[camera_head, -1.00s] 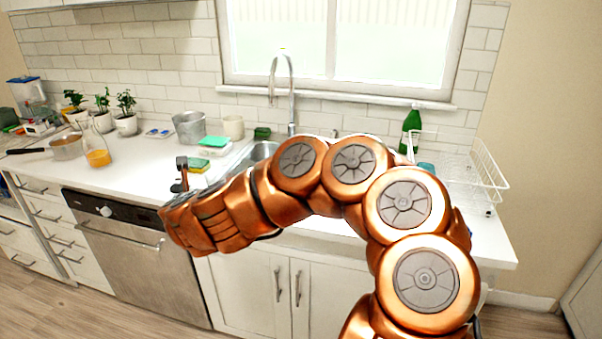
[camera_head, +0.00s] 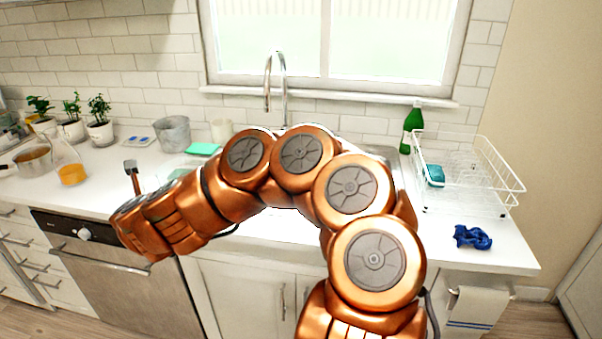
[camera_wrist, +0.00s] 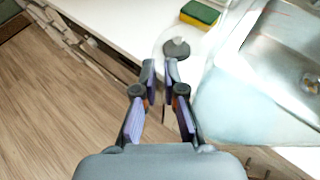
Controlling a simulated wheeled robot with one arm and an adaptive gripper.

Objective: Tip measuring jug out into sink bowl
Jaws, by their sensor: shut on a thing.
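My gripper (camera_wrist: 159,70) is over the counter's front edge, left of the sink, with its fingers close together. It is shut on what looks like the clear measuring jug (camera_wrist: 190,52), whose faint round outline shows just beyond the fingertips. Its tilt and contents are too faint to tell. The metal sink bowl (camera_wrist: 275,42) lies to the right of the gripper in the wrist view, with its drain at the right edge.
A green and yellow sponge (camera_wrist: 200,13) lies beside the sink. A carafe of orange liquid (camera_head: 72,173), a metal pot (camera_head: 173,133) and potted plants (camera_head: 99,121) stand left. A dish rack (camera_head: 470,180), green bottle (camera_head: 412,128) and blue cloth (camera_head: 473,237) are right. The faucet (camera_head: 284,85) rises behind.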

